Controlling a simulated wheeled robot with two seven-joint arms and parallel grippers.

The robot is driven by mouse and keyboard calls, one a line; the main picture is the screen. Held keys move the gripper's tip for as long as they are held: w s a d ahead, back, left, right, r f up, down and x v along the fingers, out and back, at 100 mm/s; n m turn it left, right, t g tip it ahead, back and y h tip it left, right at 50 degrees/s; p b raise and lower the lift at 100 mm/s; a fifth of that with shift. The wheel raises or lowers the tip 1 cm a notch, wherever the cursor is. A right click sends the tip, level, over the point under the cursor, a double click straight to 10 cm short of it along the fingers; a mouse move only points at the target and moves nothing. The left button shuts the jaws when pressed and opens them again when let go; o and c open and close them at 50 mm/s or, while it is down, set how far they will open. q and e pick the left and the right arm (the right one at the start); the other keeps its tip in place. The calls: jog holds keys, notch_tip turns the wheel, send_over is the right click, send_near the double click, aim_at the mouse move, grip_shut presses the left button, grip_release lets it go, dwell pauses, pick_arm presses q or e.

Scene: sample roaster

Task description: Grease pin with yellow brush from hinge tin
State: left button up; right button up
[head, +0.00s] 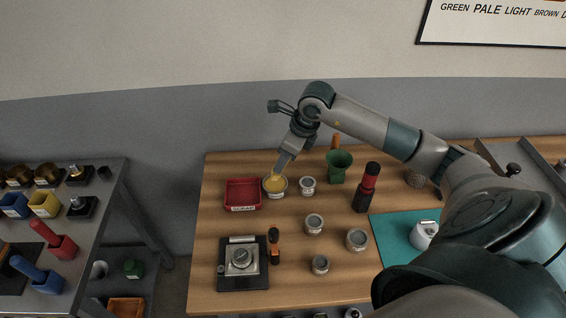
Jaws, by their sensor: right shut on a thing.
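My right gripper (284,161) comes in from the right and points down at a small open tin (274,194) near the back left of the wooden table. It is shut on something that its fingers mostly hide. Yellow (274,184) shows at the tin's mouth, right under the fingertips; I cannot tell whether it is the yellow brush or the tin's contents. The tin's label is too small to read. A dark block with a round metal fitting (240,257) sits at the front left of the table; I cannot make out a pin on it. My left gripper is not in view.
A red tray (242,181) stands just left of the tin. Several lidded tins, a green cup (338,163), a red-and-black bottle (366,188) and an orange-and-black tool (274,246) stand around. A teal mat (390,248) lies at right. A grey side table (95,230) is at left.

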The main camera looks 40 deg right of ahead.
jog(key=shift+r+p, duration=0.75)
jog(key=shift+r, duration=1.25)
jog(key=shift+a+f+n, duration=0.1)
jog(key=shift+a+n, duration=0.4)
jog(key=shift+a, duration=0.1)
jog(key=s+a+n+g+y+b, duration=0.2)
jog(key=s+a+n+g+b, duration=0.1)
jog(key=a+n, duration=0.8)
jog(key=s+a+n+g+h+b, duration=0.1)
jog(key=s+n, duration=0.3)
jog(key=n, duration=0.4)
jog(key=s+a+r+n+g+h+b, duration=0.1)
jog(key=s+a+n+g+h+b, duration=0.1)
jog(key=n, duration=0.7)
jog(key=shift+s+a+r+n+g+h, duration=0.3)
jog(key=shift+s+a+g+h, duration=0.1)
jog(key=shift+s+a+g, duration=0.4)
jog(key=shift+s, duration=0.1)
jog(key=shift+f, duration=0.1)
